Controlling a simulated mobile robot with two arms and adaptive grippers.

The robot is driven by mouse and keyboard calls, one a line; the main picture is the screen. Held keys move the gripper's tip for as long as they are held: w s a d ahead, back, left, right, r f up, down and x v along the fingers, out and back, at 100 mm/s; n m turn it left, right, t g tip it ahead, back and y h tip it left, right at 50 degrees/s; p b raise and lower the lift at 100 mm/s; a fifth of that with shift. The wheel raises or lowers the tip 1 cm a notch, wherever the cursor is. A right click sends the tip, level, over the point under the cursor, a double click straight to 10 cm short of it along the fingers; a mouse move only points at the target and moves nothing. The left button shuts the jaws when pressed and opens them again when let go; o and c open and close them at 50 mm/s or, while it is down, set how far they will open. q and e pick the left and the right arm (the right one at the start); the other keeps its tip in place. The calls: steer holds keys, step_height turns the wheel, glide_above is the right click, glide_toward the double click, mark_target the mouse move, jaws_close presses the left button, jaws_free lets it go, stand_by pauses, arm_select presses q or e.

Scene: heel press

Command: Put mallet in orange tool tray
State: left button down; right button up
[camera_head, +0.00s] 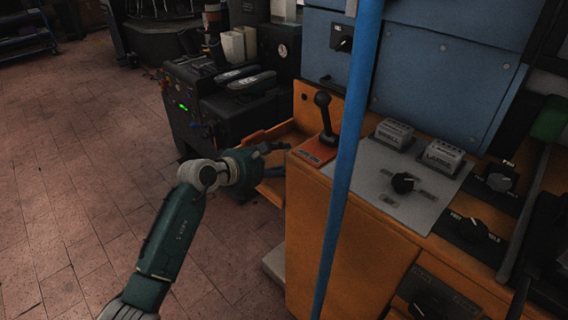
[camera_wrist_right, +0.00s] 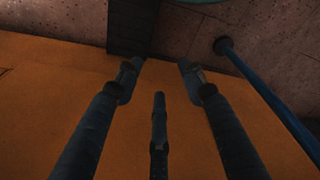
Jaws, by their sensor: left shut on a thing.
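My left gripper (camera_head: 276,158) is at the orange tool tray (camera_head: 270,133), which sticks out from the left side of the orange cabinet. Its fingers are over the tray, close to the cabinet wall. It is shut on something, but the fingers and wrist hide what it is. I cannot make out the mallet clearly in either view. My right gripper (camera_wrist_right: 160,72) shows in the right wrist view with its fingers spread apart and nothing between them. An orange surface lies behind these fingers.
The orange cabinet (camera_head: 318,235) has a grey control panel with a black-knobbed lever (camera_head: 324,112) near its left edge. A blue pole (camera_head: 343,175) crosses in front. A dark machine (camera_head: 215,105) stands behind the tray. The tiled floor at left is clear.

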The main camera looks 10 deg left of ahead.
steer(key=shift+r, duration=0.1)
arm_select(q)
steer(key=c, duration=1)
jaws_free()
steer(key=shift+c, duration=0.2)
steer(key=p+v, duration=0.1)
steer(key=v, duration=1.1)
arm_select(e)
steer(key=s+f, duration=0.2)
steer(key=f, duration=0.1)
steer(key=shift+d, duration=0.15)
steer(key=shift+w, duration=0.1)
